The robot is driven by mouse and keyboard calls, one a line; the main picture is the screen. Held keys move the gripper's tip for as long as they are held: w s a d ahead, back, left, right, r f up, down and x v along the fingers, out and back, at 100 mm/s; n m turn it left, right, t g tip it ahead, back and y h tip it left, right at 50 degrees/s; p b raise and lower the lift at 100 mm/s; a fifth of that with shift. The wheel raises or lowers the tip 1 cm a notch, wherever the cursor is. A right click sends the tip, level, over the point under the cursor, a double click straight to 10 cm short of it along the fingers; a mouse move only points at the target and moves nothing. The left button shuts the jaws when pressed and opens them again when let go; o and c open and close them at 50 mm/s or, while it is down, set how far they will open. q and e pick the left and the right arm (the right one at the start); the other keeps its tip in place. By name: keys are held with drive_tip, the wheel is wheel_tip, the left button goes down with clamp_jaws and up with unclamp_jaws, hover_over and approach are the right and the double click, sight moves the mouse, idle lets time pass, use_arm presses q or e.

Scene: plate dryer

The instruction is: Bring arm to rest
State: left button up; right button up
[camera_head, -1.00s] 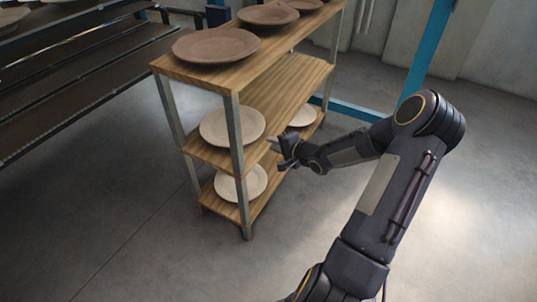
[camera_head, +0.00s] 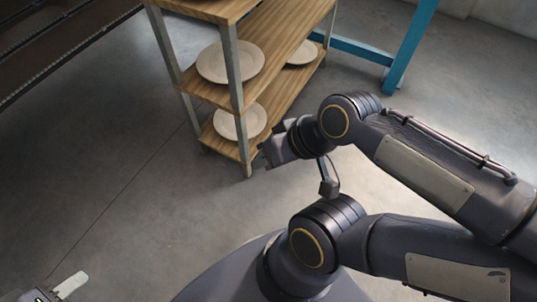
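My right arm comes in from the right and is bent. Its gripper (camera_head: 272,152) is in front of the lower right side of the shelf rack, apart from the plates as far as I can see. Its fingers are small and dark, and I cannot tell if they are open. My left gripper (camera_head: 62,290) shows only in part at the bottom left corner, with one pale finger visible over the floor. The rest of it is cut off by the frame.
A blue frame post (camera_head: 408,50) stands behind. The grey floor (camera_head: 110,170) at left is clear.

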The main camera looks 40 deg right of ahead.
drive_tip(key=shift+r, duration=0.1)
wheel_tip(320, 180, up, 30)
drive_tip(key=p, duration=3)
drive_tip(key=shift+r, duration=0.2)
drive_tip(key=shift+d, duration=0.1)
